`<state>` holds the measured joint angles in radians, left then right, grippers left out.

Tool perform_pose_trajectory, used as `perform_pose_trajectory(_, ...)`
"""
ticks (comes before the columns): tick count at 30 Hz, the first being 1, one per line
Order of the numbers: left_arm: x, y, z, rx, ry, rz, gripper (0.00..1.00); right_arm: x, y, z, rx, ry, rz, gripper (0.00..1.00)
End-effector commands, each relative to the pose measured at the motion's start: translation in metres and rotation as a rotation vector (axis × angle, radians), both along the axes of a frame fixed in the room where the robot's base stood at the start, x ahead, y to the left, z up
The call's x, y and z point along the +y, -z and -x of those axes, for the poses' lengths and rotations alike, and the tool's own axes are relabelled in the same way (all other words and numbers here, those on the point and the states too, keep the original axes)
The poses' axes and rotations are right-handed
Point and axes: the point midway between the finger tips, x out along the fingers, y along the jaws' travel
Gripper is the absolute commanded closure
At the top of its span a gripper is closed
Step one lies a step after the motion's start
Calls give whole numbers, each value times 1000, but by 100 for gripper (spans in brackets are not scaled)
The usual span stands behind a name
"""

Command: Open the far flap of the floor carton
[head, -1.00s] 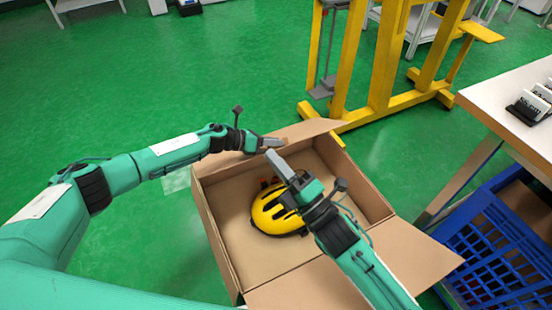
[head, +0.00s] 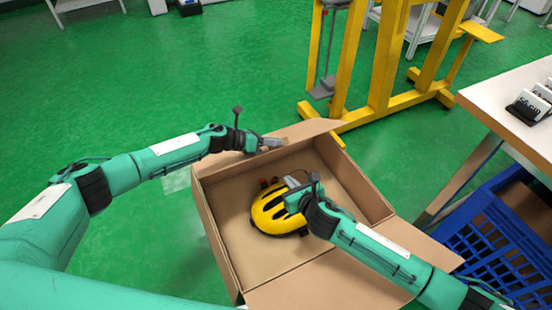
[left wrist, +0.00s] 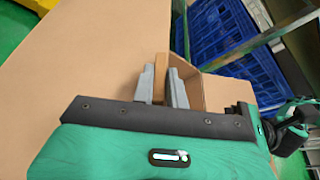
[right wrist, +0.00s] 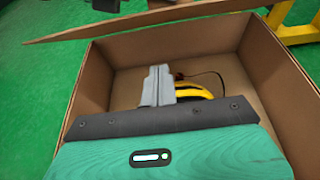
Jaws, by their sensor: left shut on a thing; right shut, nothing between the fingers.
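The floor carton (head: 222,245) stands open on the green floor with a yellow helmet (head: 268,215) inside. Its far flap (head: 318,127) leans outward from the far rim; in the right wrist view it crosses the top (right wrist: 150,22). My left gripper (head: 280,142) is at the flap, and the left wrist view shows its fingers (left wrist: 165,85) shut on a cardboard edge of it. My right gripper (head: 290,182) is shut and empty over the carton, above the helmet. It hides part of the helmet in the right wrist view (right wrist: 157,85).
The carton's near flap (head: 320,285) is folded outward. A yellow frame (head: 385,70) stands just behind the carton. A table (head: 520,110) and a blue crate (head: 490,240) are at the right. Open green floor lies to the left.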

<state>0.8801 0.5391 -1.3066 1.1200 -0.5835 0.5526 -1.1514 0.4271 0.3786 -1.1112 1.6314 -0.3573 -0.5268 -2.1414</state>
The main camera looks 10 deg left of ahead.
Motion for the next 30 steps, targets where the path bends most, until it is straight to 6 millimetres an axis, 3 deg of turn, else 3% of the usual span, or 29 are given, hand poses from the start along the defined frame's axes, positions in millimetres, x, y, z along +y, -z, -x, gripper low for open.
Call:
perform_pose_trajectory(15, 4, 1, -3, -5, -10, -6, 100, 44, 29, -64, 2, 1, -5, 100)
perform_pose_trajectory(21, 4, 1, -3, -5, -10, -6, 100, 52, 4, -77, -1, 0, -6, 100)
perform_pose_trajectory(30, 4, 1, -3, -5, -10, -6, 100, 55, -4, -82, 1, 0, -5, 100)
